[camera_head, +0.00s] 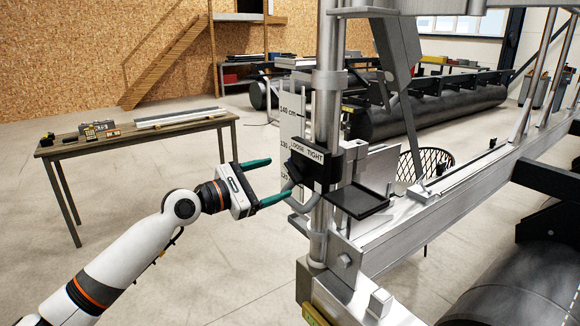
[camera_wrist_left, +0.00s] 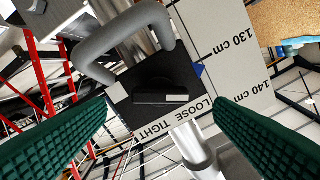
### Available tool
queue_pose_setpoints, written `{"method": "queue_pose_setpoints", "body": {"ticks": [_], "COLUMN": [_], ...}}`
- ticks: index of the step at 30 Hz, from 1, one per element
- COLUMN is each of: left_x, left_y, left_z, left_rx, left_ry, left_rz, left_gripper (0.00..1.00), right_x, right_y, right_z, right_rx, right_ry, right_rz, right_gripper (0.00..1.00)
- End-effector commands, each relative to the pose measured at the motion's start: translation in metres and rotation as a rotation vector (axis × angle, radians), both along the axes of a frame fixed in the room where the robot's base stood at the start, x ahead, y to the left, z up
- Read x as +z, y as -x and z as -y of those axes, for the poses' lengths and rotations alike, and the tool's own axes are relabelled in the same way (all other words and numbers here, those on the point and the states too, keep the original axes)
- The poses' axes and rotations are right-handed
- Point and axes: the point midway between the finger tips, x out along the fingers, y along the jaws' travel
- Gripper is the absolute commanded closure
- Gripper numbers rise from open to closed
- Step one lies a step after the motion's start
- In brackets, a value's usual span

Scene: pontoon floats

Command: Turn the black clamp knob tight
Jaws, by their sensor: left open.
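The black clamp knob (camera_head: 296,170) sits on the clamp on the upright metal post (camera_head: 326,100), beside a white label (camera_head: 308,153) reading LOOSE and TIGHT. In the left wrist view the knob (camera_wrist_left: 160,84) is a dark raised bar on a black block, with a pale mark near its right end, on the LOOSE side. My left gripper (camera_head: 279,178) is open and empty, with green fingers pointing at the knob from the left. In the wrist view the fingers (camera_wrist_left: 160,104) lie on either side of the knob, apart from it. My right gripper is not in view.
A grey bent handle (camera_wrist_left: 125,40) is close to the knob. A white height scale (camera_head: 291,108) stands behind the post. A small black tray (camera_head: 358,201) juts out right of the clamp. A table (camera_head: 135,138) stands at the left; the floor between is clear.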

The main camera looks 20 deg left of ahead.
Motion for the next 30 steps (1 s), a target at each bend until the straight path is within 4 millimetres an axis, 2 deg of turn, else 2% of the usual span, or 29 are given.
{"method": "queue_pose_setpoints", "body": {"ticks": [3, 9, 21, 23, 30], "left_x": [0.004, 0.001, -0.001, -0.001, -0.001], "left_y": [-0.020, -0.040, -0.047, -0.047, -0.047], "left_z": [0.015, 0.031, 0.036, 0.036, 0.036], "left_rx": [-0.001, 0.002, 0.001, 0.001, 0.002], "left_ry": [0.002, 0.001, -0.002, -0.002, -0.001], "left_rz": [0.001, 0.001, 0.001, 0.001, 0.001], "left_gripper": [0.24, 0.24, 0.24, 0.30, 0.68], "right_x": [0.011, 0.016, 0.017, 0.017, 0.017], "right_y": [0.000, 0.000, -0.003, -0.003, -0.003], "right_z": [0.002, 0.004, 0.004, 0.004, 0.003], "right_rx": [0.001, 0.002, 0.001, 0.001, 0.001], "right_ry": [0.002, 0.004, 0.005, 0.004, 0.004], "right_rz": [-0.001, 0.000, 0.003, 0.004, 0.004], "right_gripper": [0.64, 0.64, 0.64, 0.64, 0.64]}}
